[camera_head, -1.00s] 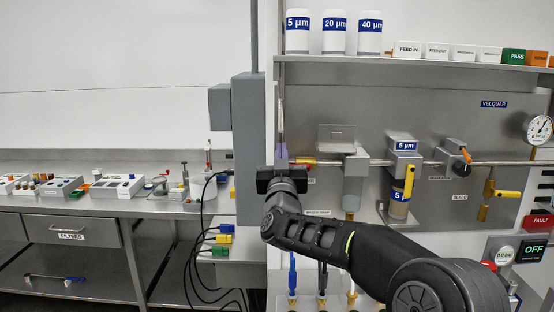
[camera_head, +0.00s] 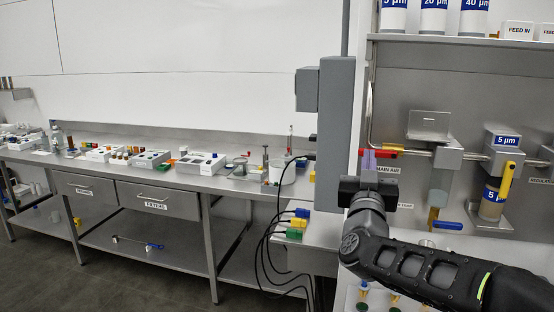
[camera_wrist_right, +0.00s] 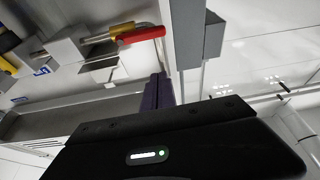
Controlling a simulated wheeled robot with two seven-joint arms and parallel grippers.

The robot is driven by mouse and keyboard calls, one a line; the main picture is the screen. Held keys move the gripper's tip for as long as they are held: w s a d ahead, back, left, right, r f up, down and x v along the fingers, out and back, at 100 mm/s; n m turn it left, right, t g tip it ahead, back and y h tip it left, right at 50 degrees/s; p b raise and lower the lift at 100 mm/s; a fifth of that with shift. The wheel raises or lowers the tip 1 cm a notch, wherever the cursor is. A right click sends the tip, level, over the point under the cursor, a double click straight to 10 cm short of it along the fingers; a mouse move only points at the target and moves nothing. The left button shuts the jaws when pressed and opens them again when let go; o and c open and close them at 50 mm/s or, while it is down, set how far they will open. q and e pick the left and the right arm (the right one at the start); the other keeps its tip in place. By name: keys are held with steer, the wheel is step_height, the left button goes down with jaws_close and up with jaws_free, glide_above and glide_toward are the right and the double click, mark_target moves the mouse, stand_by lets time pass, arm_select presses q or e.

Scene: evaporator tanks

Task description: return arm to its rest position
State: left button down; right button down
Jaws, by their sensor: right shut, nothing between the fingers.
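My right arm (camera_head: 410,262) comes in from the lower right of the head view and reaches out in front of the wall panel. My right gripper (camera_head: 369,160) is upright with its purple fingers shut and empty. The fingers overlap the red valve handle (camera_head: 388,153) in the head view. In the right wrist view, the shut fingers (camera_wrist_right: 158,90) show apart from the red handle (camera_wrist_right: 141,34). My left gripper is out of view.
A tall grey box (camera_head: 335,130) stands just left of the gripper. Filter housings (camera_head: 492,200) and a blue handle (camera_head: 447,226) are on the panel at right. A long steel bench (camera_head: 235,184) with small devices runs left. Black cables (camera_head: 262,250) hang below.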

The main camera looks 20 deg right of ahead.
steer(key=w+a+f+n+y, duration=0.1)
steer(key=w+a+f+y, duration=0.3)
steer(key=f, duration=0.5)
steer(key=w+a+f+n+y, duration=0.1)
steer(key=w+a+f+y, duration=0.1)
steer(key=a+f+y, duration=0.4)
steer(key=s+a+f+n+g+y, duration=0.15)
steer(key=a+f, duration=0.25)
steer(key=f, duration=0.5)
steer(key=s+a+f+g+y, duration=0.1)
steer(key=a+f+g, duration=0.25)
steer(key=f, duration=0.55)
steer(key=s+a+f+g+y, duration=0.1)
steer(key=a+f, duration=0.4)
steer(key=f, duration=0.4)
steer(key=s+a+f+g+y, duration=0.2)
steer(key=s+a+f+g, duration=0.45)
steer(key=s+f, duration=0.7)
steer(key=s+a+f+n+g, duration=0.1)
steer(key=s+a+f+g, duration=0.1)
steer(key=s+a+f, duration=0.2)
steer(key=s+a+f+g+y, duration=0.1)
steer(key=s+a+f, duration=0.3)
steer(key=s+f, duration=0.4)
steer(key=s+g, duration=0.1)
steer(key=s, duration=0.4)
steer(key=shift+s+a+f+n, duration=0.15)
steer(key=shift+f+n, duration=0.1)
steer(key=shift+n, duration=0.1)
steer(key=shift+g+y, duration=0.25)
